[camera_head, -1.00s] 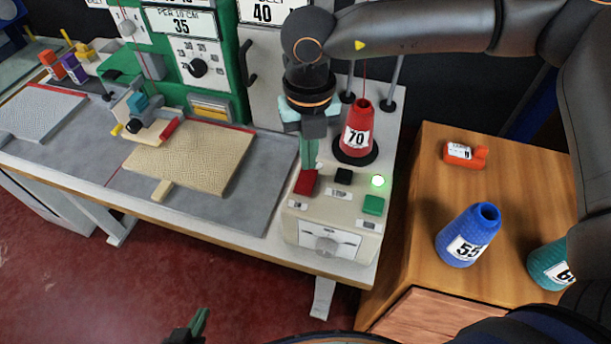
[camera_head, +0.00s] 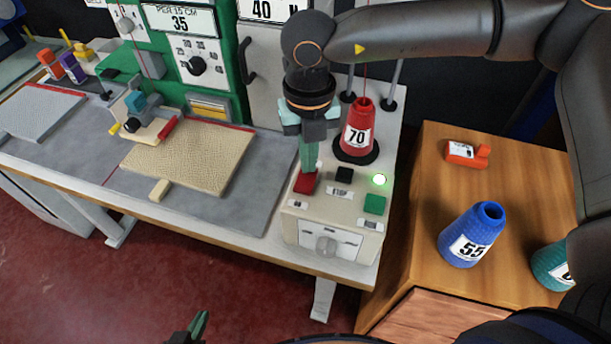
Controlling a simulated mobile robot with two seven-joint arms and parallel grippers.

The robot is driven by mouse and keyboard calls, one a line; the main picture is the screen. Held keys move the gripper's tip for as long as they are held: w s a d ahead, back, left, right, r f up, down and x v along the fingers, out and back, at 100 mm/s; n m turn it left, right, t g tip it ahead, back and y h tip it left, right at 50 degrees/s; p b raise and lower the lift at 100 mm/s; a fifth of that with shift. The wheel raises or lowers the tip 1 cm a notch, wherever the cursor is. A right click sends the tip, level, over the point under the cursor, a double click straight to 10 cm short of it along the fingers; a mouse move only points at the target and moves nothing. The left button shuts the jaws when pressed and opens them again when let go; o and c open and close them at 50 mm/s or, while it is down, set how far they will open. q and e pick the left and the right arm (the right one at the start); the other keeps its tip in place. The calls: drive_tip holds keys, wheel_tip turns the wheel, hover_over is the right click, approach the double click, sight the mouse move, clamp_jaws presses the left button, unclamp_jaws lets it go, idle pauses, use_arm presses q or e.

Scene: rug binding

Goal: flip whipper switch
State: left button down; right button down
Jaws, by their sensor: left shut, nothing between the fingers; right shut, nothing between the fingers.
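A cream control box (camera_head: 288,222) stands at the table's right end. On top are a red switch (camera_head: 305,184), a black switch or button (camera_head: 344,174), a green one (camera_head: 375,204) and a lit green lamp (camera_head: 379,180). Their small labels are mostly too small to read, so I cannot tell which is named for the whipper. My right gripper (camera_head: 309,168) points down, shut and empty, its tips at the back of the red switch. It seems to touch the switch and hides part of it. My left gripper (camera_head: 199,324) is shut and empty at the bottom edge, low in front of the table.
A red cone marked 70 (camera_head: 357,130) stands behind the box, close to my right gripper. A beige rug piece (camera_head: 192,156) lies on the table to the left. The wooden cabinet (camera_head: 425,190) at right holds blue and teal cones and a small orange item (camera_head: 467,154).

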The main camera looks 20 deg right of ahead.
drive_tip(key=shift+f+b, duration=0.3)
drive_tip(key=shift+f, duration=0.1)
drive_tip(key=shift+r, duration=0.1)
drive_tip(key=shift+r+p, duration=1.8)
drive_tip(key=shift+r, duration=1.7)
